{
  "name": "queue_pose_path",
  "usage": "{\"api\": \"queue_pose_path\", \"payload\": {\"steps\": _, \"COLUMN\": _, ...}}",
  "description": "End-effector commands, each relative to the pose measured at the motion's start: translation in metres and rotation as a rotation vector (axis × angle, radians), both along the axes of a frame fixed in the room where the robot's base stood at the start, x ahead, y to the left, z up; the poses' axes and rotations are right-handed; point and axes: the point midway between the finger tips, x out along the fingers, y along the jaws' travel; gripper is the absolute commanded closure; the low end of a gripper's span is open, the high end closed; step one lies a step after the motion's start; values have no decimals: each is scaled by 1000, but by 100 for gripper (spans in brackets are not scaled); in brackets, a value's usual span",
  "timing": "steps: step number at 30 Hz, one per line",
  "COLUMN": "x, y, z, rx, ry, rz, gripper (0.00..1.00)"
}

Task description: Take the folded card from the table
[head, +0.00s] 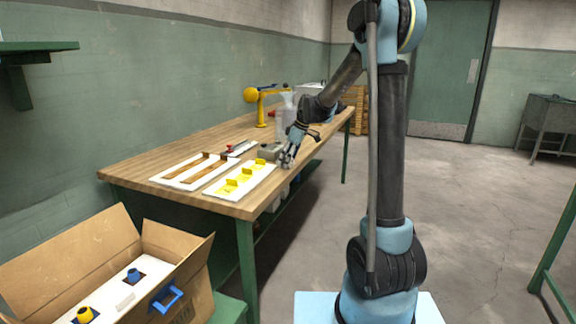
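The wooden-topped table (140,170) runs along the green wall. Several small bright yellow upright pieces, which look like folded cards (246,171), stand on a white board (222,192) near the table's front right edge. I cannot tell which one the task means. My gripper (287,163) points down over the table's right edge, just right of the far end of that board. It is small in view, and I cannot tell whether its fingers are apart or whether it holds anything.
A second white board with brown strips (190,172) lies left of the yellow pieces. A grey box (269,151), a clear bottle (287,113) and a yellow device (252,95) stand farther back. An open carton (185,237) is at the lower left.

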Motion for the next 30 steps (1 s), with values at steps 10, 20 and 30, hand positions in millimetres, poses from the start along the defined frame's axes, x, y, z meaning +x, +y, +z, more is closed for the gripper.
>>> {"api": "queue_pose_path", "payload": {"steps": 10, "x": 0, "y": 0, "z": 0, "rx": 0, "ry": 0, "rz": 0, "gripper": 52}}
{"api": "queue_pose_path", "payload": {"steps": 20, "x": 0, "y": 0, "z": 27, "rx": 0, "ry": 0, "rz": 0, "gripper": 52}}
{"api": "queue_pose_path", "payload": {"steps": 30, "x": 0, "y": 0, "z": 83, "rx": 0, "ry": 0, "rz": 0, "gripper": 52}}
